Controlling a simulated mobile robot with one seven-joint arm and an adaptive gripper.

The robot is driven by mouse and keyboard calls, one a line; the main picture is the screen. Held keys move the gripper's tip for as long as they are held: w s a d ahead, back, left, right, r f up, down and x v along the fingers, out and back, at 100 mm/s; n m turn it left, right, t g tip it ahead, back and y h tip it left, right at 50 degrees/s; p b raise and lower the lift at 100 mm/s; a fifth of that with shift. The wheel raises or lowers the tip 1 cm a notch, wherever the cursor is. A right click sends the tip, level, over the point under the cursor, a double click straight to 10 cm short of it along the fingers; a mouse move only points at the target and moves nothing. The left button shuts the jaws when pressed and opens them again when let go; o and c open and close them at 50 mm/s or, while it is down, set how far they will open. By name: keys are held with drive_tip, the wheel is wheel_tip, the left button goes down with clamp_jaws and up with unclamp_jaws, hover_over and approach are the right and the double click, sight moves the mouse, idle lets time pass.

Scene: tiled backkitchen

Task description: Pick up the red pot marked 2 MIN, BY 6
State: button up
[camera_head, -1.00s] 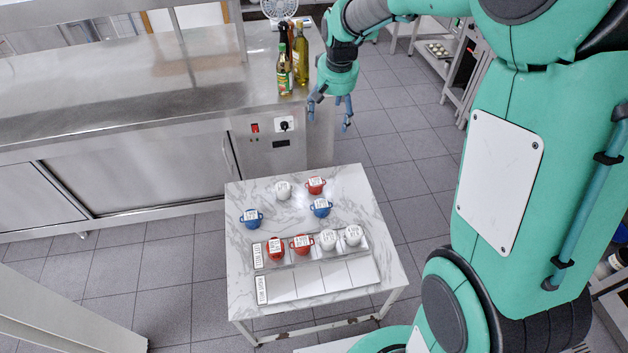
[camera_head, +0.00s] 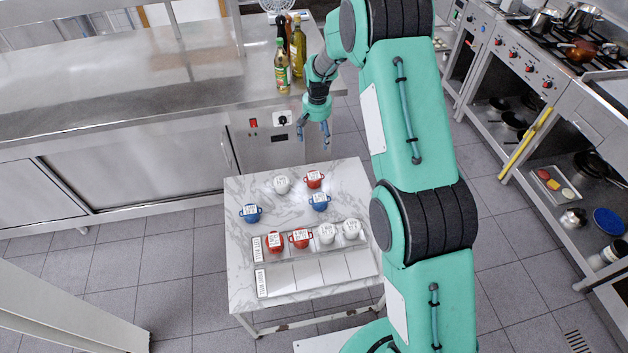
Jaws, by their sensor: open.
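Three red pots with white labelled lids show in the head view. One red pot (camera_head: 314,184) stands loose at the back of the marble-topped table. Two more, a left red pot (camera_head: 274,247) and a right red pot (camera_head: 301,243), stand side by side in the back tray row (camera_head: 345,258). The lid print is too small to tell which reads 2 MIN, BY 6. My gripper (camera_head: 313,136) is open and empty, pointing down, above and behind the table's back edge, apart from every pot.
Two blue pots (camera_head: 251,213) (camera_head: 320,206) and a white pot (camera_head: 281,186) stand near the loose red one. Two white pots (camera_head: 327,234) (camera_head: 351,229) share the tray row. The front row (camera_head: 310,275) is empty. Bottles (camera_head: 282,70) stand on the steel counter (camera_head: 150,85).

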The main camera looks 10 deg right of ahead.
hover_over(314, 175)
wheel_tip(314, 175, down, 16)
drive_tip(key=shift+w+g+p, duration=0.1)
drive_tip(key=shift+g+p, duration=0.2)
drive_tip(key=shift+g, duration=0.1)
drive_tip(key=shift+f+b, duration=0.5)
drive_tip(key=shift+f, duration=3.8)
drive_tip(key=shift+f, duration=0.1)
drive_tip(key=shift+f+b, duration=0.45)
drive_tip(key=shift+f, duration=2.05)
drive_tip(key=c, duration=1.5)
